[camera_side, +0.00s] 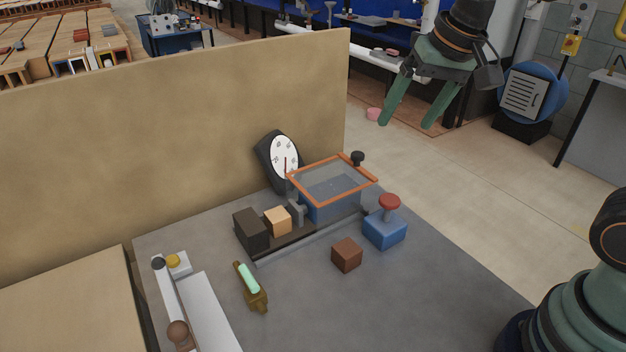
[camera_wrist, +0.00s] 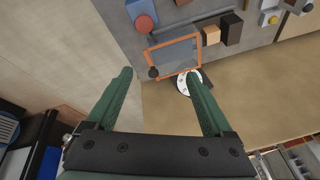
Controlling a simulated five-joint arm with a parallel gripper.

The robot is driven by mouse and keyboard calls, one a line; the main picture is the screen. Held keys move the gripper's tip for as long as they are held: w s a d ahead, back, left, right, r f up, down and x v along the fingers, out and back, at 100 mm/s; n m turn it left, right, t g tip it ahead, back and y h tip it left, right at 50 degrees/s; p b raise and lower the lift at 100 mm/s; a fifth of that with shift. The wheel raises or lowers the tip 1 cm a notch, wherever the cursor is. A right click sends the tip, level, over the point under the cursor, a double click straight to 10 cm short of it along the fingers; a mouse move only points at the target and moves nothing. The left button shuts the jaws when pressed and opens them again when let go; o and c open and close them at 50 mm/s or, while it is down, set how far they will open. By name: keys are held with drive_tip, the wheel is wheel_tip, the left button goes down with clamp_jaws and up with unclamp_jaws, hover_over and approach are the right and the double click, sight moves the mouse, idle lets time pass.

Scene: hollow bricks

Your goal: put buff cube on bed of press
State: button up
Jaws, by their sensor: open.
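The buff cube (camera_side: 278,221) sits on a dark strip between a dark block (camera_side: 251,230) and a small grey plate (camera_side: 297,212); it also shows in the wrist view (camera_wrist: 211,35). To its right is a blue box, which looks like part of the press, with an orange-framed clear cover (camera_side: 332,180) on top. That cover shows in the wrist view (camera_wrist: 173,55). I cannot tell which surface is the press bed. My gripper (camera_side: 406,124) is open and empty, high above and right of the cover in the side view. Its two fingers (camera_wrist: 159,74) are spread in the wrist view.
A blue box with a red button (camera_side: 385,227) and a brown cube (camera_side: 347,255) stand near the press. A dial (camera_side: 284,157) stands behind it, before a tall tan panel (camera_side: 180,150). A brass holder with a green tube (camera_side: 252,288) is at the front. The front right tabletop is clear.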

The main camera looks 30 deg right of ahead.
drive_tip(key=s+d+f+n+t, duration=0.1)
drive_tip(key=s+d+f+n, duration=0.1)
drive_tip(key=s, duration=0.4)
drive_tip(key=d+n, duration=0.1)
drive_tip(key=n, duration=0.1)
drive_tip(key=shift+s+d+f+n, duration=0.2)
drive_tip(key=shift+s+f+n, duration=0.1)
drive_tip(key=shift+s+f, duration=0.1)
